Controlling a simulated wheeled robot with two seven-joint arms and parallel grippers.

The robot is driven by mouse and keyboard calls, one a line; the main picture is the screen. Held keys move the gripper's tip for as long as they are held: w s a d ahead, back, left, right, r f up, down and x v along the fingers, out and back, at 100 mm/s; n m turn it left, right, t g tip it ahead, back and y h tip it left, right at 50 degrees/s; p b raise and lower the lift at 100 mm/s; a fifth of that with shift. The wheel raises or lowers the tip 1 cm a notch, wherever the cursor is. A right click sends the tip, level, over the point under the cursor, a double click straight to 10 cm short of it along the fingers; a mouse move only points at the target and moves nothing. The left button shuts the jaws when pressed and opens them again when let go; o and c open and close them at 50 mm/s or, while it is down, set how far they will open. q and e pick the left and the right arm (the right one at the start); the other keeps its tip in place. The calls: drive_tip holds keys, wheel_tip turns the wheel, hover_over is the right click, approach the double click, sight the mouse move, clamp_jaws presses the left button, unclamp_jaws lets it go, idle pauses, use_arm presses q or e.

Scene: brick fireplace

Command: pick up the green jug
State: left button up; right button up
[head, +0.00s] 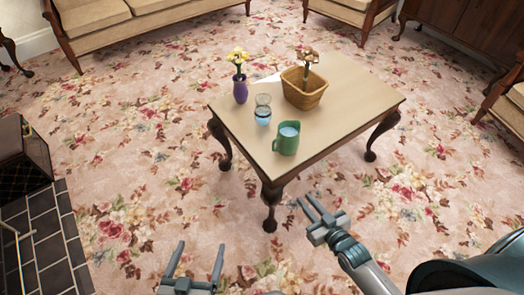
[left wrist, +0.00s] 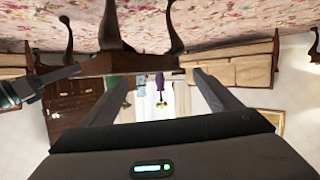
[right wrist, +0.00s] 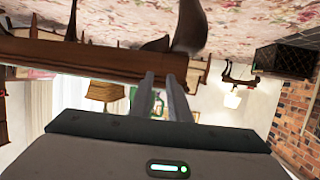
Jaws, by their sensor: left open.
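The green jug (head: 286,138) stands upright on the near edge of the wooden table (head: 345,95), with a pale, bluish inside. My right gripper (head: 305,198) is below and in front of the table, short of the jug, with its fingers parted by a narrow gap and nothing between them. In the upside-down right wrist view, the jug (right wrist: 158,103) shows beyond the fingers, partly hidden. My left gripper (head: 202,245) is open and empty, low over the carpet, left of the table. In the left wrist view the jug (left wrist: 113,80) is mostly hidden behind a finger.
A table leg (head: 271,205) stands close to my right gripper. Floral carpet lies clear around. A dark tiled hearth (head: 38,245) is at left.

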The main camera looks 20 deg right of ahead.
sight(285, 140)
use_arm(q)
wheel_tip(285, 140, up, 12)
drive_tip(key=t+h+b, duration=0.1)
drive_tip(key=t+b, duration=0.2)
drive_tip(key=b, duration=0.2)
drive_tip(key=shift+s+d+r, duration=0.15)
drive_tip(key=shift+s+d, duration=0.15)
drive_tip(key=shift+s, duration=0.05)
use_arm(e)
wheel_tip(285, 140, up, 10)
drive_tip(key=w+a+t+y, duration=0.1)
drive_tip(key=a+t+y, duration=0.1)
drive_tip(key=t, duration=0.1)
drive_tip(key=shift+w+n, duration=0.2)
drive_tip(key=shift+n, duration=0.2)
use_arm(q)
drive_tip(key=shift+t, duration=0.3)
use_arm(e)
drive_tip(key=shift+w+a, duration=0.1)
drive_tip(key=shift+w, duration=0.05)
